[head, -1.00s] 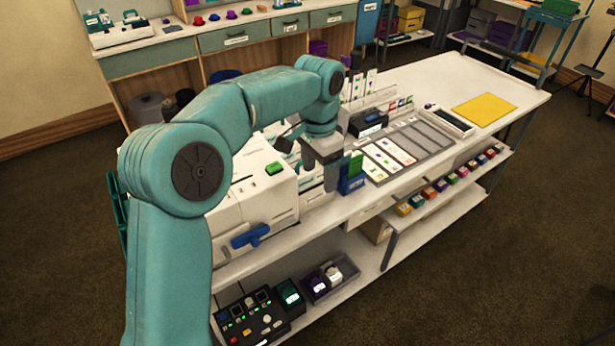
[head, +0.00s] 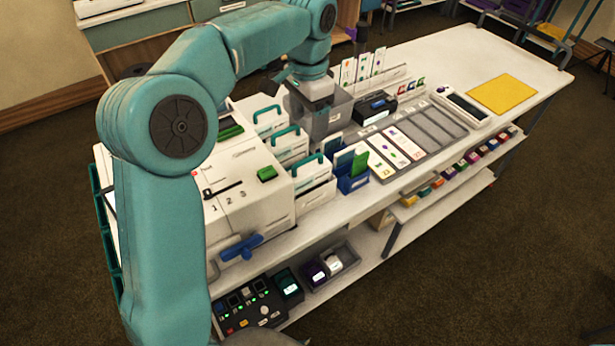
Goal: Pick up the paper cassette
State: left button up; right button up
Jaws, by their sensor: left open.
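Three white paper cassettes with teal handles stand in a row beside the white printer: a far one (head: 268,124), a middle one (head: 289,151) and a near one (head: 314,190). I cannot tell which one the task means. My left arm comes in from the left and reaches over the printer (head: 250,190). My left gripper (head: 322,122) is open and points down, just right of the far and middle cassettes. Its fingertips are hard to make out. No cassette shows between its jaws. My right gripper is out of view.
A blue holder with green cards (head: 352,183) stands right of the near cassette. A grey tray with cards (head: 418,136), a black device (head: 376,107) and a yellow sheet (head: 502,95) lie farther right. The lower shelf holds a control box (head: 249,312).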

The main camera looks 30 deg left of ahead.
aim_at(308, 169)
pick_arm(q)
jog(key=f, duration=1)
jog(key=shift+s+d, duration=0.25)
jog(key=f, duration=0.4)
jog(key=shift+s+f+p, duration=0.2)
jog(key=shift+f+p, duration=0.05)
jog(key=shift+p, duration=0.1)
jog(key=shift+w+f, duration=0.1)
jog(key=shift+f, duration=0.05)
jog(key=shift+d, duration=0.15)
jog(key=shift+c, duration=0.3)
grip_shut()
